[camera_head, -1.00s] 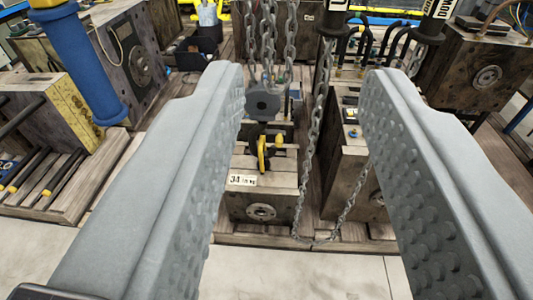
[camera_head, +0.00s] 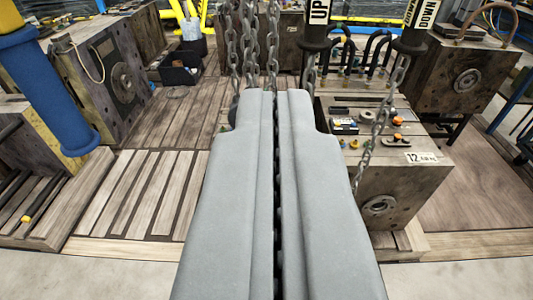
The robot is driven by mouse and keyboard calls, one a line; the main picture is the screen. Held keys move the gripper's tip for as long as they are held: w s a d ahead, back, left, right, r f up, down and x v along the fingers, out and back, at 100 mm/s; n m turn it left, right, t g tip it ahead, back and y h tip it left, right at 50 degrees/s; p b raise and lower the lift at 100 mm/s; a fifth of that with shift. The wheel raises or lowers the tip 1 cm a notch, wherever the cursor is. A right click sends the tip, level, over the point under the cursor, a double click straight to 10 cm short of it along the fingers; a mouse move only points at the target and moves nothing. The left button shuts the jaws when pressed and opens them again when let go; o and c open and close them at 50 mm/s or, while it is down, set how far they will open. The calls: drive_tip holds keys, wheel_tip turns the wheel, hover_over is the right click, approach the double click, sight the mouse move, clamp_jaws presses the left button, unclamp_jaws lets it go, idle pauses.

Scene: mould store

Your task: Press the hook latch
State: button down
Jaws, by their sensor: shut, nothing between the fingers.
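My gripper (camera_head: 273,95) is shut and empty, its two grey fingers pressed together in the middle of the view. They cover the area straight ahead. The hook and its latch are not visible now. Only a dark rounded edge (camera_head: 233,115), possibly of the hook block, shows just left of the fingertips. Grey hoist chains (camera_head: 249,40) hang down behind the fingertips. I cannot tell whether the fingers touch anything.
A mould labelled 12 (camera_head: 420,158) stands at the right, with small parts on top. A blue post (camera_head: 50,90) stands left. Bare wooden slats (camera_head: 150,190) lie left of my fingers.

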drive_tip(key=w+f+m+g, duration=0.1)
drive_tip(key=w+f, duration=0.7)
drive_tip(key=w, duration=0.5)
drive_tip(key=w+f, duration=0.9)
drive_tip(key=w, duration=0.4)
drive_tip(key=w+f, duration=0.6)
drive_tip(key=f, duration=0.6)
drive_tip(key=w+f+g, duration=0.1)
drive_tip(key=w+f, duration=0.5)
drive_tip(key=f, duration=0.7)
drive_tip(key=shift+w+d+f+m+y, duration=0.2)
drive_tip(key=shift+d+f+m+y, duration=0.05)
drive_tip(key=shift+d+m+y, duration=0.15)
drive_tip(key=w+a+f, duration=0.1)
drive_tip(key=w+f, duration=0.5)
drive_tip(key=w, duration=0.3)
drive_tip(key=shift+w, duration=0.4)
